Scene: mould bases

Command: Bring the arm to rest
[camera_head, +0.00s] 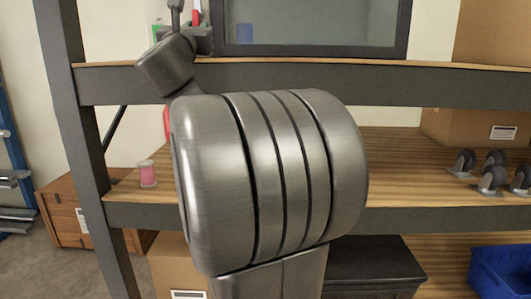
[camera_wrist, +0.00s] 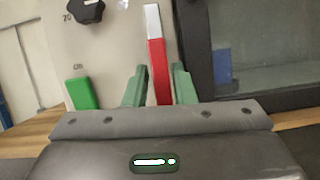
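My gripper (camera_wrist: 158,82) is at the upper left in the head view (camera_head: 184,12), in front of the left end of a machine on the upper shelf. In the wrist view its two green fingers stand apart with a gap between them. A red bar with a white upper end (camera_wrist: 157,62) shows in that gap, on or in front of the machine's pale panel. I see no clear grip on it, and how far it is from the fingers cannot be told. My arm covers the middle of the head view.
The machine's panel has a black knob (camera_wrist: 84,10) and a green button (camera_wrist: 82,94); its dark window (camera_head: 310,22) is to the right. The lower shelf holds a pink spool (camera_head: 147,174) and several casters (camera_head: 490,172). A blue bin (camera_head: 500,272) is at lower right.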

